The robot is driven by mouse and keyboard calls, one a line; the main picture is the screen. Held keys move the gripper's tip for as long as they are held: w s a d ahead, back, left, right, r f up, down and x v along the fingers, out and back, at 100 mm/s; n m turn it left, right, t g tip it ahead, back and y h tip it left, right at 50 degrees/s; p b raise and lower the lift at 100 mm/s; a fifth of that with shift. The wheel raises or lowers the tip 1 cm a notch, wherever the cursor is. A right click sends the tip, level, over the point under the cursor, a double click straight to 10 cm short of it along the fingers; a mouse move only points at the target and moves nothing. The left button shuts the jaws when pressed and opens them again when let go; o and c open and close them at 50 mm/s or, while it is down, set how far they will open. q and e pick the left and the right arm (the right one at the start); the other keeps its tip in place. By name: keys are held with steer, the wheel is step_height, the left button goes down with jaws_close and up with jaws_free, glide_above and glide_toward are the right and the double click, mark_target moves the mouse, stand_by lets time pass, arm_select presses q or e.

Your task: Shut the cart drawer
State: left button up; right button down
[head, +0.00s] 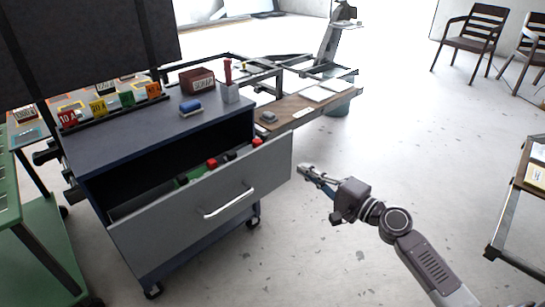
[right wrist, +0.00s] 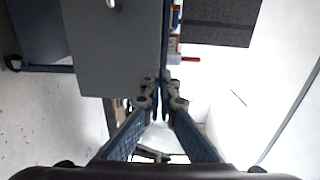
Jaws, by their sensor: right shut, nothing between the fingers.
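The dark blue cart (head: 170,128) stands left of centre in the head view. Its grey drawer (head: 180,225) is pulled out, and coloured items show inside behind the front panel. The drawer front has a silver bar handle (head: 229,202). My right gripper (head: 303,170) is shut and empty, just right of the drawer front's right end. In the right wrist view the grey drawer front (right wrist: 112,50) fills the upper left, and the shut fingertips (right wrist: 161,88) are close by its edge. I cannot tell whether they touch it. My left gripper is not in view.
A green frame (head: 40,240) stands at the left. A wooden bench (head: 300,105) is behind. The floor right of the cart is clear.

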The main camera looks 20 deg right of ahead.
glide_toward(266, 146)
steer(key=x, duration=0.5)
steer(key=shift+a+r, duration=0.1)
steer(key=shift+w+a, duration=0.15)
steer(key=shift+w, duration=0.25)
steer(key=shift+w+a, duration=0.2)
steer(key=shift+w, duration=0.3)
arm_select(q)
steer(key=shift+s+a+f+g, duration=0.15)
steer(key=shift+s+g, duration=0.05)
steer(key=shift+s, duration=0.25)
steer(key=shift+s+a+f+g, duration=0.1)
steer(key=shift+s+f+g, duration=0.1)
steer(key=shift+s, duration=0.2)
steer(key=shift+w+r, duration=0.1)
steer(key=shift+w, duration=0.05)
